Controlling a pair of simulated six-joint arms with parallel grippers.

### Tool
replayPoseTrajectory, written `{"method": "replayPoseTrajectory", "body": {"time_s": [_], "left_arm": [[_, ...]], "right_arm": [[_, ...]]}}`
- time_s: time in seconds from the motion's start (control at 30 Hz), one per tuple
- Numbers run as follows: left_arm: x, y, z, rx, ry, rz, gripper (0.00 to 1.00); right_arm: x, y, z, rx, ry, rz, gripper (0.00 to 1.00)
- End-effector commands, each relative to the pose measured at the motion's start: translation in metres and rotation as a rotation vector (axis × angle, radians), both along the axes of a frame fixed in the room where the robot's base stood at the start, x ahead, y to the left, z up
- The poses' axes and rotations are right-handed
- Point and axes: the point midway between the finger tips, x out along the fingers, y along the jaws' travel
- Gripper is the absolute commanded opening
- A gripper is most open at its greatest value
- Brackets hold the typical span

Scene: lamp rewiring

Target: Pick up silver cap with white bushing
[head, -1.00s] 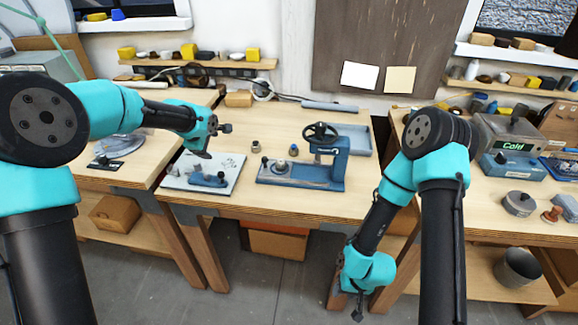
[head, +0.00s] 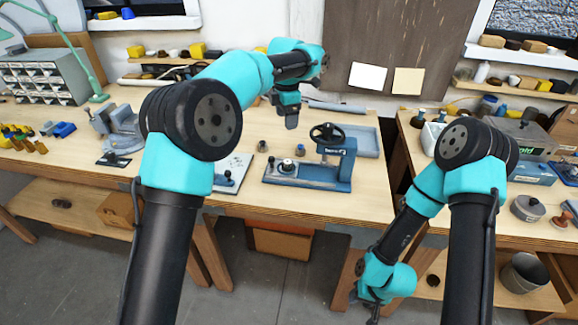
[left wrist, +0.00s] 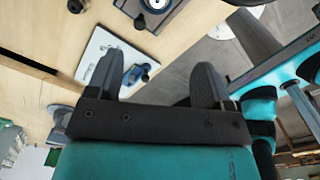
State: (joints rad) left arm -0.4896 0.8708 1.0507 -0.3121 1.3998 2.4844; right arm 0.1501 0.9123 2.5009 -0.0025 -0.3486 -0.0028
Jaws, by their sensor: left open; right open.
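Two small cap-like parts stand on the middle table in the head view, one grey (head: 262,146) and one darker with a pale top (head: 299,150). They are too small to tell which is the silver cap with white bushing. My left gripper (head: 291,122) hangs pointing down above the table, behind and between these parts. In the left wrist view its two fingers (left wrist: 156,78) are spread with nothing between them. A small dark round part (left wrist: 75,5) shows at that view's top left edge. My right gripper (head: 373,317) is low in front of the table, small and partly cut off.
A blue press with a black handwheel (head: 325,132) stands right of the left gripper. A white mat (head: 236,163) holding a blue fixture is partly hidden by my left arm; it also shows in the left wrist view (left wrist: 98,45). A grey tray (head: 367,143) lies behind the press.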

Motion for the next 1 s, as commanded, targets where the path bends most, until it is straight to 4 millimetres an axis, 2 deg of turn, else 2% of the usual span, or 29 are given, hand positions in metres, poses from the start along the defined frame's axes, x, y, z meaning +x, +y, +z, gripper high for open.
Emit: {"method": "replayPoseTrajectory", "body": {"time_s": [0.17, 0.27, 0.8, 1.0], "left_arm": [[0.0, 0.0, -0.003, 0.001, 0.0, -0.001, 0.74], [0.0, 0.0, -0.012, 0.001, 0.001, -0.002, 0.74], [0.0, 0.0, -0.102, 0.002, 0.002, -0.003, 0.74], [0.001, 0.0, -0.121, -0.001, -0.001, -0.002, 0.74]], "right_arm": [[0.0, 0.0, 0.0, 0.0, 0.0, 0.0, 0.43], [0.0, 0.0, 0.0, 0.0, 0.0, 0.0, 0.43], [0.0, 0.0, 0.0, 0.0, 0.0, 0.0, 0.43], [0.0, 0.0, 0.0, 0.0, 0.0, 0.0, 0.43]]}}
